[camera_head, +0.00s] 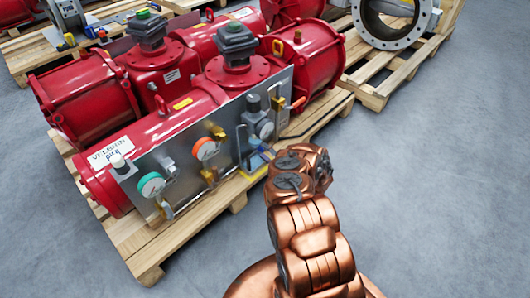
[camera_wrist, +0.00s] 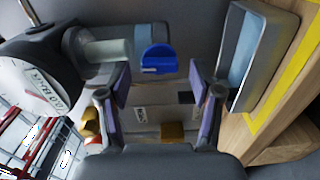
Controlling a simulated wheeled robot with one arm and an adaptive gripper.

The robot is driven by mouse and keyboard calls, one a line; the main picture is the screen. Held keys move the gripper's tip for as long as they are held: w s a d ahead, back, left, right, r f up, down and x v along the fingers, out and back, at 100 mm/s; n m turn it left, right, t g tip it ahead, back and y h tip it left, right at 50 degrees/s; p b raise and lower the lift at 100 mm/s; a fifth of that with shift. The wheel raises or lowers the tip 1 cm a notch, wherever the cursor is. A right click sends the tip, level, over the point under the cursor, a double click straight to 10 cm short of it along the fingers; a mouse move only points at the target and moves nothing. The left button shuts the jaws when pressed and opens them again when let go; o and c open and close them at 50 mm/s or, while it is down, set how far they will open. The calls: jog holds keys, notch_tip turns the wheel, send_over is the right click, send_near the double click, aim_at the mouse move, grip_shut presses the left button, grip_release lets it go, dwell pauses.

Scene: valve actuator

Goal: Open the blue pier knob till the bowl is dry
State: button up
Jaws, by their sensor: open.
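In the wrist view, the blue knob (camera_wrist: 158,60) shows in the gap ahead of my gripper (camera_wrist: 158,77). My gripper is open, with one purple-padded finger on each side of that gap. I see no clear contact with the knob. A pale, short cylinder (camera_wrist: 108,50) lies left of the knob; I cannot tell whether it is the bowl or whether it holds water. In the head view, my copper arm reaches to the right end of the grey panel (camera_head: 205,150), below a dark regulator unit (camera_head: 258,120). The fingertips and knob are not clear there.
In the wrist view, a round white gauge (camera_wrist: 32,88) is close on the left. A grey-blue tray-like part (camera_wrist: 243,55) stands close right of the fingers. Red actuators (camera_head: 160,118) rest on a wooden pallet (camera_head: 150,252). Floor at right is clear.

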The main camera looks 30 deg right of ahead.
jog(key=v, duration=1.2)
dwell(0.3)
